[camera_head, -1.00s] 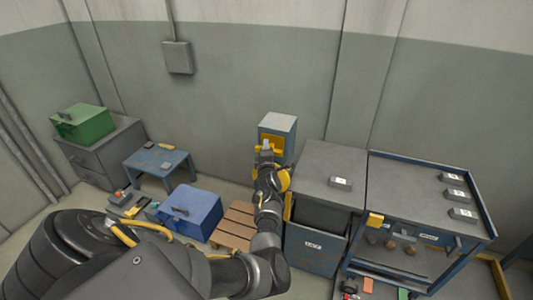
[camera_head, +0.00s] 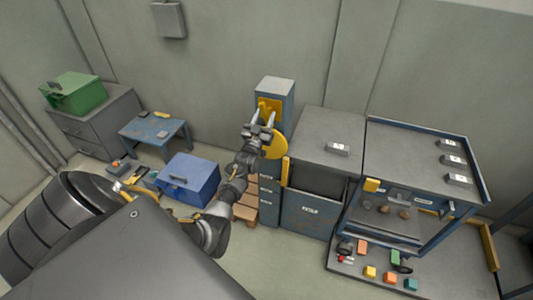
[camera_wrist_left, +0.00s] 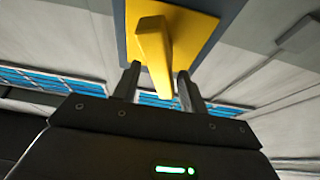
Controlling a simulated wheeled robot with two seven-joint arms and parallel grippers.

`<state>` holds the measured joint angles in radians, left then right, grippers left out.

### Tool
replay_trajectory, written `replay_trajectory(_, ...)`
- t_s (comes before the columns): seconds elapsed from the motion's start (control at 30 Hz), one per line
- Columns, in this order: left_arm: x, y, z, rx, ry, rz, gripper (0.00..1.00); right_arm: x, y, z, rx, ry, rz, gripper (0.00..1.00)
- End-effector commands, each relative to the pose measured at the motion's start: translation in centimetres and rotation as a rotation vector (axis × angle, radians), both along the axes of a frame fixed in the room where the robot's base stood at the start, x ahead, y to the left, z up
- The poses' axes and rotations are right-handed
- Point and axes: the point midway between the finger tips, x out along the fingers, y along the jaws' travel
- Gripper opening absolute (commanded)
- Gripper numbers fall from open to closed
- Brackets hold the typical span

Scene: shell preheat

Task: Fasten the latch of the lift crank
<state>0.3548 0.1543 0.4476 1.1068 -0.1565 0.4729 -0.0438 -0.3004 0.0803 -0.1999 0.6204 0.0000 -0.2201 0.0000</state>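The lift crank's blue-grey post (camera_head: 275,92) stands against the wall with a yellow plate near its top and a large yellow disc (camera_head: 276,143) lower down. In the left wrist view a yellow lever, apparently the latch (camera_wrist_left: 153,52), sticks out from the yellow plate (camera_wrist_left: 190,28). My left gripper (camera_head: 262,118) is raised in front of the plate. In the left wrist view its two fingers (camera_wrist_left: 157,86) are apart, and the lever's lower end shows between them; I cannot tell whether they touch it. My right gripper is out of view.
A grey bin cabinet (camera_head: 313,210) and a blue-framed workbench (camera_head: 410,150) stand right of the post. A blue box (camera_head: 190,172), a small blue table (camera_head: 153,148) and a green box (camera_head: 75,93) on a drawer cabinet are to the left.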

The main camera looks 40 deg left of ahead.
Motion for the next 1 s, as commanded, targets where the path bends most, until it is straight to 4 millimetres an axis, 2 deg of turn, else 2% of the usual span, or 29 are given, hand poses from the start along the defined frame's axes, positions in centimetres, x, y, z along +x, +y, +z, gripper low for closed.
replay_trajectory(0.03, -1.1, -0.5, -1.1, -0.003, 0.004, 0.000, 0.42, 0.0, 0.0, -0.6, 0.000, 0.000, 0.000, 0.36)
replay_trajectory(0.4, -8.1, -2.7, -4.1, -0.008, 0.004, 0.003, 0.42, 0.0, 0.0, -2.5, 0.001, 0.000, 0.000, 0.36)
replay_trajectory(0.63, -7.7, -4.4, -8.5, -0.038, 0.124, -0.031, 0.42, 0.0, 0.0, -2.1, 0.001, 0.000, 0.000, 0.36)
replay_trajectory(1.0, -8.8, -7.1, -15.8, -0.077, 0.308, -0.079, 0.42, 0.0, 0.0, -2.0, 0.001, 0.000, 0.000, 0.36)
